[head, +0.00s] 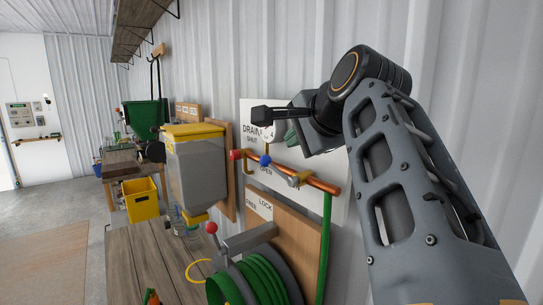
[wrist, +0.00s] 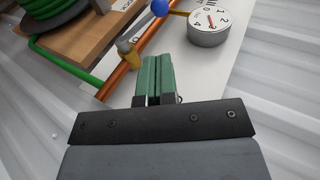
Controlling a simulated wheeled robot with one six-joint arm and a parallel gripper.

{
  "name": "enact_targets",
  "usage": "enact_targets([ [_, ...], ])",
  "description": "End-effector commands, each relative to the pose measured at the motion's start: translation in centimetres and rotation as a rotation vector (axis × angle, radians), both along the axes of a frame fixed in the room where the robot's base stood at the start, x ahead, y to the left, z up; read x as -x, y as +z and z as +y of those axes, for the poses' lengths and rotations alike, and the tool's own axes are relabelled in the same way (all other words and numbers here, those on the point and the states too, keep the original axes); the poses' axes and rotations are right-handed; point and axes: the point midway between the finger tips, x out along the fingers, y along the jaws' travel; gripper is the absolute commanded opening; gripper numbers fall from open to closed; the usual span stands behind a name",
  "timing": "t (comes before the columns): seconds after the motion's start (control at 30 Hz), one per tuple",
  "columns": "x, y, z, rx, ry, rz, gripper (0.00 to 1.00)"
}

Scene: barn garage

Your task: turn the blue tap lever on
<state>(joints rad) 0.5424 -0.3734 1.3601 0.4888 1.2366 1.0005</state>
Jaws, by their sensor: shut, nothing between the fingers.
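The tap lever's blue ball end (head: 265,160) is in front of the copper pipe (head: 322,186) on the wall board, between the words SHUT above and OPEN below.
A round gauge (wrist: 210,24) is beside the lever. A brass fitting (head: 300,179) sits on the pipe near my fingers. A red knob (head: 235,155) is at the pipe's left end. A green hose reel (head: 255,280) and a yellow-lidded hopper (head: 195,165) stand nearby.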

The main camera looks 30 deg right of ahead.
Motion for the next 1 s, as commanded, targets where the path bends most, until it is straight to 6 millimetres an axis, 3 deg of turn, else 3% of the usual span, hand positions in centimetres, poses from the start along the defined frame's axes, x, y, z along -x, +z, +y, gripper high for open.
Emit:
enact_targets([
  [0.5,-8.0,-4.7,0.1,0.002,0.003,0.005,0.00],
  [0.73,-9.9,-5.9,0.1,0.002,0.002,0.003,0.00],
  [1.0,-10.5,-6.4,0.1,0.003,0.002,0.001,0.00],
])
